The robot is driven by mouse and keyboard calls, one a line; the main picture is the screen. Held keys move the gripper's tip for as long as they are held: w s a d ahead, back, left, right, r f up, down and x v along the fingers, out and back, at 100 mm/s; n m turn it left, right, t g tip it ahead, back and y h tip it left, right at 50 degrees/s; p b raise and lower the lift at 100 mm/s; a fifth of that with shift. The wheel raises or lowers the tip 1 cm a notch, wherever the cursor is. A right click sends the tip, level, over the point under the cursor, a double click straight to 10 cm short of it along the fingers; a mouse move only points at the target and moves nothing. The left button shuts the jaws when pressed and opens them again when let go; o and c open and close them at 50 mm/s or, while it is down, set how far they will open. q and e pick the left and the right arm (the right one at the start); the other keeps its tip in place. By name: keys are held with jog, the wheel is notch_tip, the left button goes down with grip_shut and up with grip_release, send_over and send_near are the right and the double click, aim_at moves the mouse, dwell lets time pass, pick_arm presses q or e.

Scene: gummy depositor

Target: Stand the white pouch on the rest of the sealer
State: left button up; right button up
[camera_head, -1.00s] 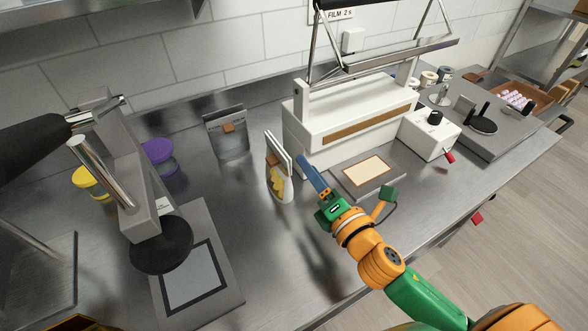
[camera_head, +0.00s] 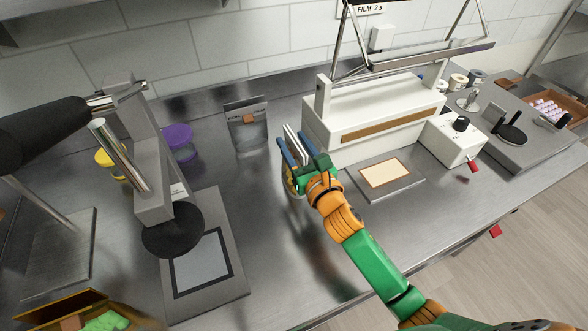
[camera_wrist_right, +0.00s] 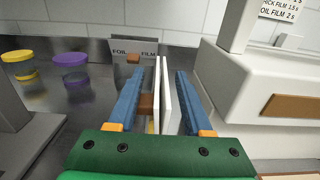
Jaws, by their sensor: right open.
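The white pouch (camera_head: 289,139) stands upright on the steel bench, left of the sealer. In the right wrist view the white pouch (camera_wrist_right: 167,96) shows edge-on as thin white panels with a brown tab beside them. My right gripper (camera_head: 294,149) is open, with one blue finger on each side of the pouch; gaps show in the wrist view. The gripper hides most of the pouch's lower part in the head view. The white sealer (camera_head: 370,122) has a raised frame and a brown strip. A flat plate with a cream pad (camera_head: 385,173) lies before it. My left gripper is not in view.
Purple-lidded (camera_head: 180,143) and yellow-lidded (camera_head: 111,160) jars stand near a lever press (camera_head: 153,190) at left. A control box (camera_head: 455,140) with a red-tipped lever sits right of the plate. Bare bench lies in front of the pouch.

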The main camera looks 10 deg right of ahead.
grip_shut()
dwell(1.4)
